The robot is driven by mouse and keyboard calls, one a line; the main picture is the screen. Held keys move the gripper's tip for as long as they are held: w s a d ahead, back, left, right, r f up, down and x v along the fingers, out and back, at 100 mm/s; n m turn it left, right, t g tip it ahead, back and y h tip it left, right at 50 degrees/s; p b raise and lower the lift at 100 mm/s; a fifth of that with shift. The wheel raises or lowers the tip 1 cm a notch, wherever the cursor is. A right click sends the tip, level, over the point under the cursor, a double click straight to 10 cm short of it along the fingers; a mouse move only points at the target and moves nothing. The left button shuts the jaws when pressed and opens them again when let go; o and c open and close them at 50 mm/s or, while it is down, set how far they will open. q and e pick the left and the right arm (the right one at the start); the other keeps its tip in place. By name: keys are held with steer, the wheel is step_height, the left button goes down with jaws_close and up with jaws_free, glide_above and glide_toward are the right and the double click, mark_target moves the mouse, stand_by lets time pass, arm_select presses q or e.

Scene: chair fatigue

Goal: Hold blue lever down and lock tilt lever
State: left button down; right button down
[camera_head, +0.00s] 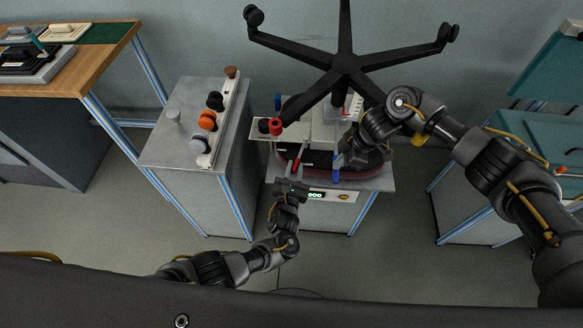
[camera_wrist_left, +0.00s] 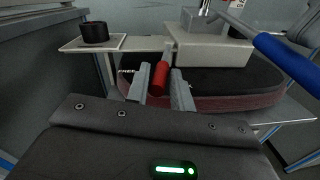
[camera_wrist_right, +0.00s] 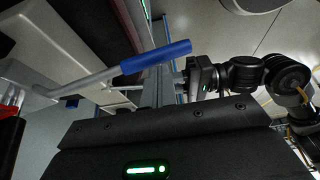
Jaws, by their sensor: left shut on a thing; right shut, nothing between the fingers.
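The upside-down chair's blue lever (camera_head: 336,167) sticks out toward me at the front right of its mechanism. It also shows in the left wrist view (camera_wrist_left: 285,58) and right wrist view (camera_wrist_right: 155,57). The red tilt lever (camera_head: 296,167) is to its left, and is seen in the left wrist view (camera_wrist_left: 159,78) between the fingertips. My left gripper (camera_head: 291,182) is shut on the red lever, with "FREE" lettering beside it. My right gripper (camera_head: 340,158) is shut and empty at the blue lever; its fingers cross the lever in the right wrist view, and contact is unclear.
The chair's black five-arm base (camera_head: 345,66) rises above the mechanism, close to my right arm. A grey cabinet (camera_head: 160,151) with several knobs stands left of the test stand (camera_head: 380,183). A black cylinder (camera_wrist_left: 95,33) sits on a side shelf. Open floor lies right of the stand.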

arm_select(q)
steer(key=shift+w+a, duration=0.15)
steer(key=shift+a, duration=0.35)
arm_select(e)
steer(key=shift+s+d+f, duration=0.1)
steer(key=shift+d+f, duration=0.1)
steer(key=shift+f, duration=0.05)
arm_select(q)
steer(key=c, duration=1.2)
jaws_free()
arm_select(e)
steer(key=shift+a, duration=0.15)
arm_select(q)
steer(key=shift+d, duration=0.1)
steer(key=shift+s, duration=0.45)
steer(key=s, duration=0.7)
steer(key=s+a, duration=0.1)
steer(key=s, duration=0.3)
steer(key=shift+s, duration=0.2)
steer(key=shift+d+r, duration=0.1)
arm_select(e)
steer(key=shift+r, duration=0.1)
